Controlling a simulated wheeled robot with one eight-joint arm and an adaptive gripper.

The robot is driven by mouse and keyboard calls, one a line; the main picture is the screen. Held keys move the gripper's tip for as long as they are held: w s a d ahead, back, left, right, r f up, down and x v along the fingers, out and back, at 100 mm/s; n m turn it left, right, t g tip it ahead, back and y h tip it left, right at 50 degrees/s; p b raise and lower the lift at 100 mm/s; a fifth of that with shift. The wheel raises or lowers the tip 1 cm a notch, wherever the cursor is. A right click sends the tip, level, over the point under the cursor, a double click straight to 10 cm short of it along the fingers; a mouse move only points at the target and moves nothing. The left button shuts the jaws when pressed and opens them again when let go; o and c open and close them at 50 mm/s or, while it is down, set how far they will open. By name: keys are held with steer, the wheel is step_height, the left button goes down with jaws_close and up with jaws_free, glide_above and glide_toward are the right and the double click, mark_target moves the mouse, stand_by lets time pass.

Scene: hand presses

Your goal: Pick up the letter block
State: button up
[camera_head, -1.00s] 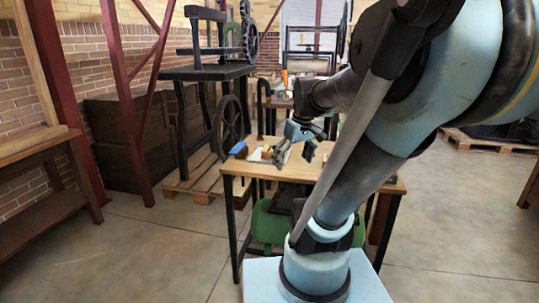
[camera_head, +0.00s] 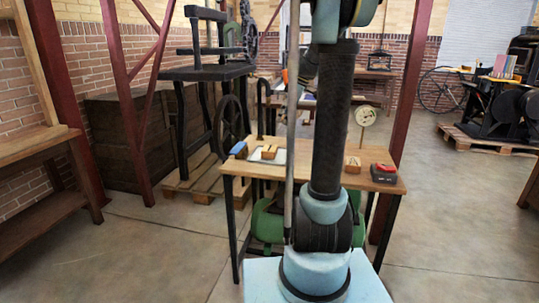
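The wooden table (camera_head: 325,178) stands ahead of me with small items on it. A small tan block (camera_head: 269,151) is at the white sheet-like item (camera_head: 257,159) on the left part of the tabletop. Another small tan block (camera_head: 353,164) sits right of my arm. I cannot tell which one is the letter block, as no letter is readable at this size. My arm stands upright in front of the table and hides its middle. My gripper is out of the picture, so whether it holds anything does not show.
A blue item (camera_head: 239,148) lies at the table's left end. A dark and red box (camera_head: 383,173) lies at the right end, near a round dial (camera_head: 365,116). A black press (camera_head: 207,75) stands back left. A red post (camera_head: 410,80) rises on the right. Floor on the right is open.

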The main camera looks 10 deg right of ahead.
glide_toward(270, 148)
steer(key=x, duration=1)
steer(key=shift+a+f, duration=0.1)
stand_by(0.3)
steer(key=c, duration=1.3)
